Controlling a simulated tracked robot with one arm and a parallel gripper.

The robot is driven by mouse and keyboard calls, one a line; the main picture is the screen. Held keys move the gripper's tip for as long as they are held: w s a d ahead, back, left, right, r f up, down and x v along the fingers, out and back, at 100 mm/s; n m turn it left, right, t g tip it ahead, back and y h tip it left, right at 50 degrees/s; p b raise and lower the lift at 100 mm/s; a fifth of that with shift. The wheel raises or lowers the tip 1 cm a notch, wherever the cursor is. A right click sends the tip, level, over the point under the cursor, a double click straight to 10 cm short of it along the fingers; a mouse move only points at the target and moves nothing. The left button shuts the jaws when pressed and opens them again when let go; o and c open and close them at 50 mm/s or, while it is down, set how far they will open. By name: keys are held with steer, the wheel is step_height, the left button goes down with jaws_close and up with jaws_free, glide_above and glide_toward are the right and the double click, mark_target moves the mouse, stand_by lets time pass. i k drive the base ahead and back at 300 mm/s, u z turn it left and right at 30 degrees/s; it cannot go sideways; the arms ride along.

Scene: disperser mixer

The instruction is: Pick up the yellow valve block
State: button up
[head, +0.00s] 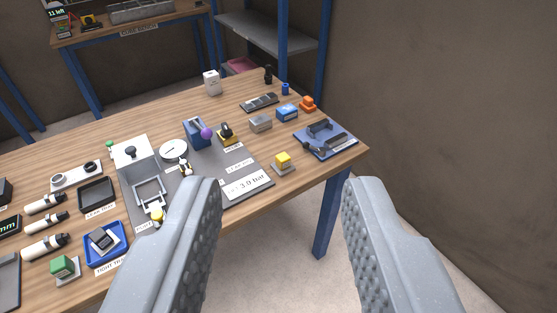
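A small yellow block (283,159) sits on a grey base near the right front edge of the wooden table (318,179). It looks like the yellow valve block. My gripper (282,188) is open and empty, its two grey fingers wide apart in the foreground. In the picture the block shows between the fingertips, just above them and farther away. It is not touched, and nothing hides it.
A blue tray (347,147) holding a dark part lies right of the block. An orange part (308,103) and blue block (287,112) stand behind. A wall (450,110) is at right.

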mark_target(282, 166)
steer(key=i, duration=0.95)
steer(key=z, duration=0.05)
